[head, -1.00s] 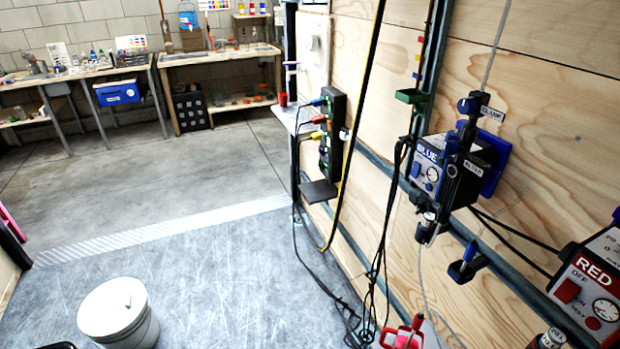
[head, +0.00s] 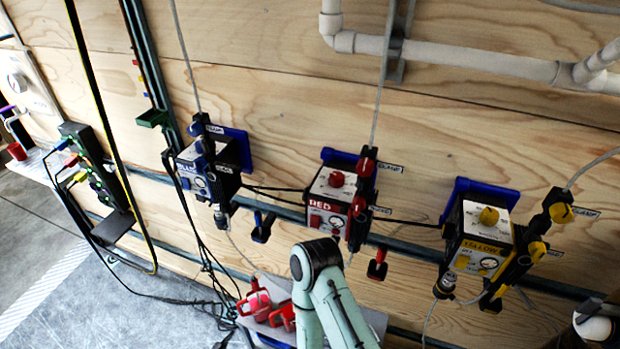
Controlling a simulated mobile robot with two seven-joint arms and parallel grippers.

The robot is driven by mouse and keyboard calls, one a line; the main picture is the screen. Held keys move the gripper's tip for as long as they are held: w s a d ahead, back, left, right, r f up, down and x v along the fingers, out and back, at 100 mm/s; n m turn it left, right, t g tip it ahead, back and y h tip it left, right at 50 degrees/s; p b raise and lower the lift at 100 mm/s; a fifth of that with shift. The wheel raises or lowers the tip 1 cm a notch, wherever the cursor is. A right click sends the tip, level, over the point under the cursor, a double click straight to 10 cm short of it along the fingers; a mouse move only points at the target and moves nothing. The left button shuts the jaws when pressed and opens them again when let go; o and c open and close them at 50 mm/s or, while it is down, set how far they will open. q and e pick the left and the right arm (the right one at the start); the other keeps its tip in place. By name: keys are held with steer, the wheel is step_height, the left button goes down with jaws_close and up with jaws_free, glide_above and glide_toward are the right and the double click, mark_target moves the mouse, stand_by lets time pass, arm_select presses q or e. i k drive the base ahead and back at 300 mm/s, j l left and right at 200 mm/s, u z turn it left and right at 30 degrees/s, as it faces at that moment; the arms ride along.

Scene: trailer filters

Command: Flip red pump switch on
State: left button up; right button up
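The red pump (head: 322,200) is a box with a white top and a red "RED" label, mounted on the plywood wall near the middle of the head view. A red knob (head: 337,179) sits on its top. Its front panel has a small red switch (head: 315,220) beside a round gauge (head: 336,221); the switch is too small to tell its position. Neither gripper shows in the view.
A blue pump (head: 195,170) hangs to the left and a yellow pump (head: 478,240) to the right. Black clamp tools and hoses hang beside the pumps. Red tools (head: 258,300) lie on a grey surface below. White pipes (head: 450,55) run along the upper right.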

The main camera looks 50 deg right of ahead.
mark_target(315, 220)
steer(key=z, duration=1.95)
